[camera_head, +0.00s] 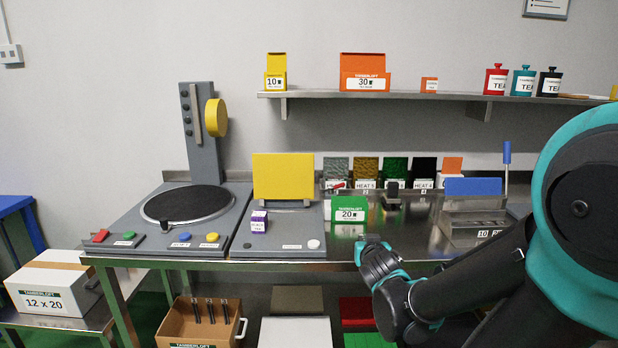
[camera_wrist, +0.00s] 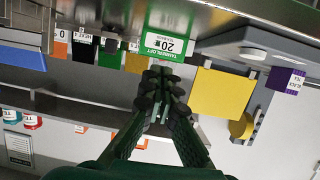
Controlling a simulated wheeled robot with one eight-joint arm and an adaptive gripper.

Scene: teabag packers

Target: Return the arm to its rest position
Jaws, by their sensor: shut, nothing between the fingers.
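My gripper (camera_head: 368,246) is at the front edge of the steel counter (camera_head: 420,232) in the head view, with my dark and teal arm bent in from the right. In the wrist view my gripper's fingers (camera_wrist: 160,82) are together with nothing between them. A green and white "20" box (camera_head: 349,214) stands on the counter just behind and left of my gripper. It also shows beyond the fingertips in the wrist view (camera_wrist: 169,42), apart from them as far as I can tell. The wrist view is upside down.
A purple box (camera_head: 259,221) stands before a yellow panel (camera_head: 283,177). A turntable machine (camera_head: 187,204) is at the left and a grey holder with blue panel (camera_head: 472,187) at the right. A wall shelf (camera_head: 425,97) holds boxes and tins. Open cartons stand below the counter.

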